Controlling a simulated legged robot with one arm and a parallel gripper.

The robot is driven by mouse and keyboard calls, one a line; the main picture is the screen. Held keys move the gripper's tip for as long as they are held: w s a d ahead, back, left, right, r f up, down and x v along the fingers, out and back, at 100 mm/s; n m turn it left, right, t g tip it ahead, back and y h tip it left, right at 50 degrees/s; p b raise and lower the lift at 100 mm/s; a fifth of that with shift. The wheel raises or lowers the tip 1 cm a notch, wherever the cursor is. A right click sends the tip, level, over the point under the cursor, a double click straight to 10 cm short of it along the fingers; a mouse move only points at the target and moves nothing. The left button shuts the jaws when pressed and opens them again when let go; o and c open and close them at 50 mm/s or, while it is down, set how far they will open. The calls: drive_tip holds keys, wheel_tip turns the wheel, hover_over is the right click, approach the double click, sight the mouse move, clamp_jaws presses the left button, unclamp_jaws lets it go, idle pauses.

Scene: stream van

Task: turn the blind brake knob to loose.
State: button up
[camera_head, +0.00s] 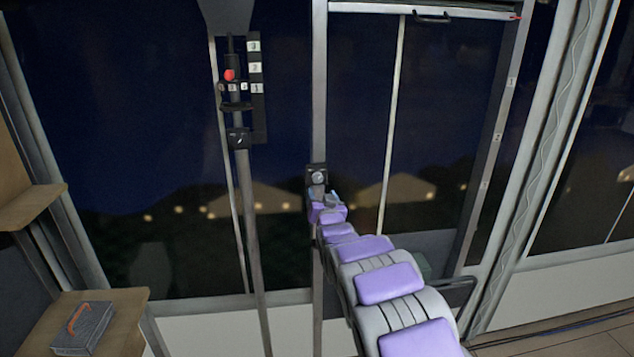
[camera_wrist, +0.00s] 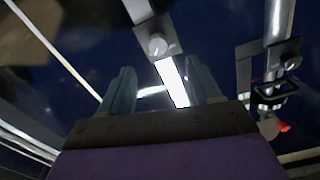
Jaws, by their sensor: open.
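A round grey knob (camera_head: 318,177) on a dark plate is fixed to a vertical post beside the window; I take it for the blind brake knob. It also shows in the wrist view as a pale knob (camera_wrist: 157,46) on a grey plate. My gripper (camera_head: 329,194) is just below it in the head view. In the wrist view my gripper (camera_wrist: 160,75) has its two bluish fingers apart, with nothing held between them. The knob lies beyond the fingertips, apart from them as far as I can tell. No setting marks are readable.
Left of the knob stands a pole with a dark plate (camera_head: 240,139), a red ball (camera_head: 229,75) and labelled tags (camera_head: 255,66). A window blind frame with a handle (camera_head: 432,17) is to the right. A grey box (camera_head: 84,327) sits on the wooden shelf (camera_head: 128,306) at lower left.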

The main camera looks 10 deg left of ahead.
sight(317, 180)
drive_tip(key=x, duration=0.5)
drive_tip(key=shift+w+d, duration=0.15)
drive_tip(key=shift+d, duration=0.15)
drive_tip(key=shift+a+x, duration=0.2)
drive_tip(key=shift+x, duration=0.85)
drive_tip(key=shift+a+x, duration=0.25)
drive_tip(key=shift+x, duration=0.75)
drive_tip(key=shift+w+d+f, duration=0.1)
drive_tip(key=shift+w+d, duration=0.1)
drive_tip(key=shift+w, duration=0.35)
drive_tip(key=shift+a, duration=0.1)
drive_tip(key=c, duration=1)
